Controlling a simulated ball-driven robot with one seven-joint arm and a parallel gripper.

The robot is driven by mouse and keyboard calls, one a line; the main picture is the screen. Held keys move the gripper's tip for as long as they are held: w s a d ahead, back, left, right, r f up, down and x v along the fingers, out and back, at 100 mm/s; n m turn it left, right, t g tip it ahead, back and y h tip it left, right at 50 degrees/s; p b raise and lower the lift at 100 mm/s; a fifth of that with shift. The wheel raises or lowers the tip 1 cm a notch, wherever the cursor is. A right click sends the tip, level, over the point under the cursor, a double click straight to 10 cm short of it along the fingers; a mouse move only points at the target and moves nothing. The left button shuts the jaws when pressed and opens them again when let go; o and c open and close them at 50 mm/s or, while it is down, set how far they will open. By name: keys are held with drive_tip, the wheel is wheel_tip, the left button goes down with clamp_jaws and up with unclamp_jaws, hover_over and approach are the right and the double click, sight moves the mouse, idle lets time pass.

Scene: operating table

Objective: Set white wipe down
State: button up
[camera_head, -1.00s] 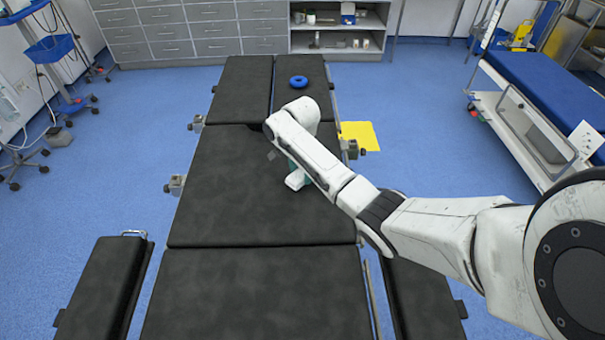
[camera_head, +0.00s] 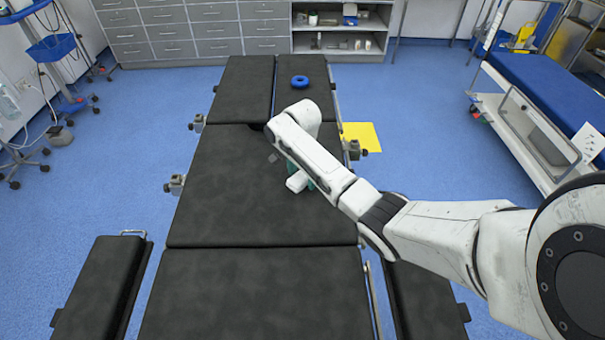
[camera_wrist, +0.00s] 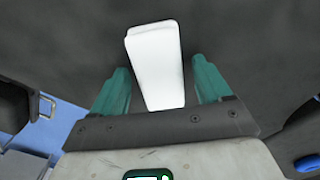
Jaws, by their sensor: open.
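The white wipe (camera_wrist: 157,60) shows in the wrist view as a white block with its long side pointing away from the gripper. My gripper (camera_wrist: 162,88) has its two green fingers spread on either side of it. A gap shows between each finger and the wipe, so the gripper is open around it and does not hold it. The dark pad of the operating table (camera_head: 225,205) lies behind. In the head view my arm covers most of the gripper. I cannot tell whether the wipe lies flat on the pad.
A blue ring (camera_head: 300,81) lies on the far right table section. Metal clamps (camera_head: 355,149) stick out from the table's sides. A yellow sheet (camera_head: 362,137) lies on the floor to the right.

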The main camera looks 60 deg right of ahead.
sight(302, 175)
wheel_tip(302, 175, up, 12)
drive_tip(key=p, duration=0.1)
drive_tip(key=shift+r, duration=0.15)
idle(0.3)
